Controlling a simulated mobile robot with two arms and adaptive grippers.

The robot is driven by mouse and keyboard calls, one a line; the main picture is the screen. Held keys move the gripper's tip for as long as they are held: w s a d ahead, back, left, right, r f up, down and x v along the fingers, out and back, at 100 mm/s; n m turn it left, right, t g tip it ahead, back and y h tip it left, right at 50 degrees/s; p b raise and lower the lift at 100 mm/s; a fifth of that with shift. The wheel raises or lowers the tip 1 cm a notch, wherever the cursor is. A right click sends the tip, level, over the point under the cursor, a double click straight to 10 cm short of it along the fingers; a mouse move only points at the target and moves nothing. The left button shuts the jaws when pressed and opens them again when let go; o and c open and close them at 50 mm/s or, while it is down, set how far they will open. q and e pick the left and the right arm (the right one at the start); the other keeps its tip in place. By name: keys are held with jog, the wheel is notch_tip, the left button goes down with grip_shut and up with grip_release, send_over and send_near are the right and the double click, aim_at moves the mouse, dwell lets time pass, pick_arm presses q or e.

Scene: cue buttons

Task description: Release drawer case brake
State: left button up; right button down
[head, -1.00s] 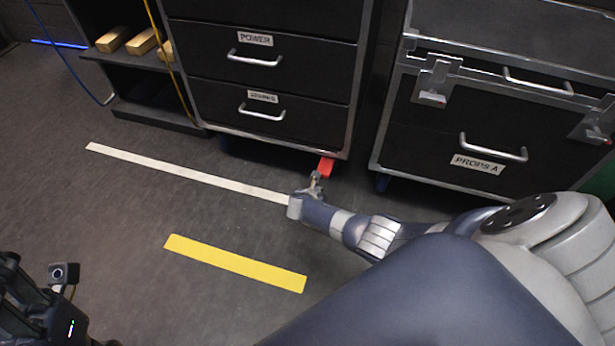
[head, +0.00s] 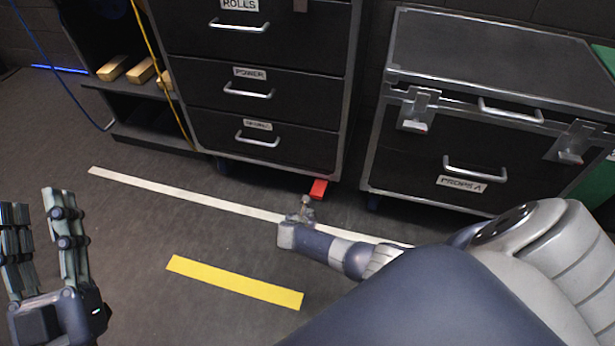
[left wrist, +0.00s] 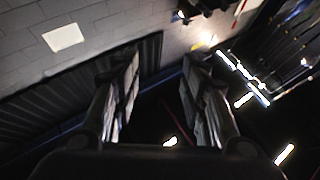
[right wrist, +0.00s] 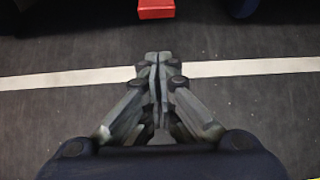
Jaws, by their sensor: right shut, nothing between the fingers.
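The drawer case (head: 334,120) is black with metal edges and silver handles, and stands at the back centre in the head view. Its red brake pedal (head: 319,188) sticks out low at the front right corner; it also shows at the top of the right wrist view (right wrist: 156,8). My right gripper (head: 306,203) is low over the floor, in front of the pedal and apart from it. In the right wrist view its fingers (right wrist: 155,62) are closed together and empty. My left gripper (head: 40,205) is raised at the left with its fingers apart; nothing shows between them (left wrist: 158,85).
A props case (head: 425,165) with latches stands right of the drawer case. An open shelf (head: 130,83) with gold bars is at the left. The floor in front is clear, with a white line (head: 190,195) and a yellow strip (head: 235,282).

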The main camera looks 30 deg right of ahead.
pick_arm(q)
jog(key=shift+w+f+g, duration=0.35)
jog(key=shift+f+g, duration=0.1)
jog(key=shift+f, duration=0.2)
jog(key=shift+w+f+g, duration=0.3)
jog(key=shift+f+g, duration=0.15)
jog(key=shift+f, duration=0.2)
pick_arm(e)
jog(key=shift+s+a+r, duration=0.2)
jog(key=shift+a+r, duration=0.05)
jog(key=shift+r, duration=0.05)
jog(key=shift+a, duration=0.1)
